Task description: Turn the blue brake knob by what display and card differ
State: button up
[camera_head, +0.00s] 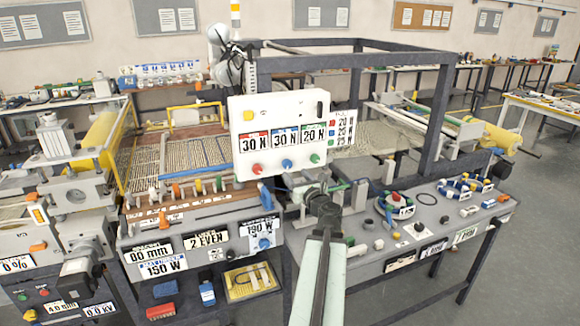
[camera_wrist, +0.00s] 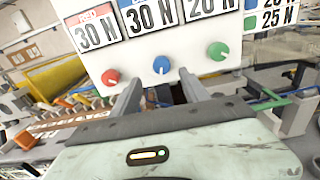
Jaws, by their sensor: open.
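The white brake panel (camera_head: 278,105) shows three displays: red 30 N, blue 30 N, green 20 N. The blue brake knob (camera_head: 287,163) sits below the blue display, between the red knob (camera_head: 257,168) and the green knob (camera_head: 315,158). In the wrist view the blue knob (camera_wrist: 161,65) is ahead, framed between my fingertips. A card (camera_head: 342,118) right of the panel lists red, blue and green values; its green row reads 25 N, and the blue row is partly cut off in the wrist view. My gripper (camera_wrist: 160,88) is open and empty, apart from the knob.
A grey frame post (camera_head: 437,110) and crossbeam stand right of and behind the panel. Below lie a grey bench (camera_head: 370,250) with small parts and a machine front (camera_head: 200,265) with number plates. The red and green knobs flank the blue one closely.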

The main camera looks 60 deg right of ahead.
aim_at(289, 165)
jog(key=x, duration=0.7)
jog(key=shift+w+d, duration=0.15)
jog(key=shift+d, duration=0.3)
jog(key=shift+a, duration=0.1)
grip_shut()
jog(key=shift+r, duration=0.15)
